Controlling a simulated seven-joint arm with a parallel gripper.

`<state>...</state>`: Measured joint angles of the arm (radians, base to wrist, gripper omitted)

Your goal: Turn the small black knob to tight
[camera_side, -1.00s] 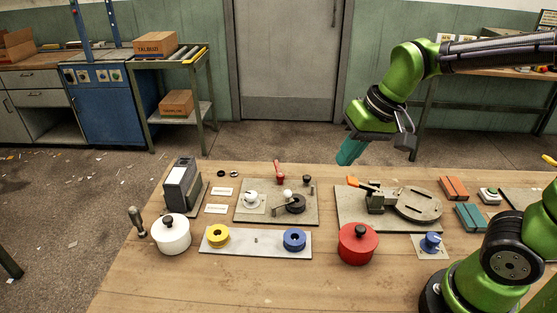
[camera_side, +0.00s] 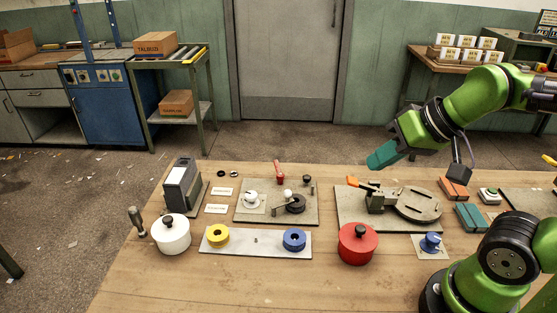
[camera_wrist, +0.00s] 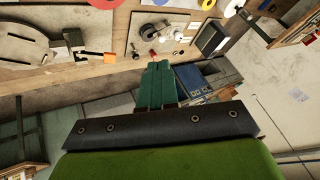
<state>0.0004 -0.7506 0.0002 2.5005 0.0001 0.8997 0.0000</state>
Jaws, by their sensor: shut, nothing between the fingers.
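A small black knob (camera_side: 307,179) stands at the back right corner of a grey plate (camera_side: 240,215) on the wooden table. The plate also carries a red lever (camera_side: 279,172), a white dial (camera_side: 251,199) and a black disc (camera_side: 296,205) with a pale ball handle. My gripper (camera_side: 376,162) is in the air behind and right of the plate, well apart from the knob. Its teal fingers are shut and empty, and they point down-left. In the wrist view the shut fingers (camera_wrist: 157,68) point toward the table edge, with the plate (camera_wrist: 165,22) beyond. The knob's markings are too small to read.
A clamp fixture with a round plate (camera_side: 345,215) lies right of the knob's plate. A red pot (camera_side: 358,246), a white pot (camera_side: 171,237) and a strip with yellow and blue rings (camera_side: 257,249) stand in front. A grey box (camera_side: 178,188) stands left.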

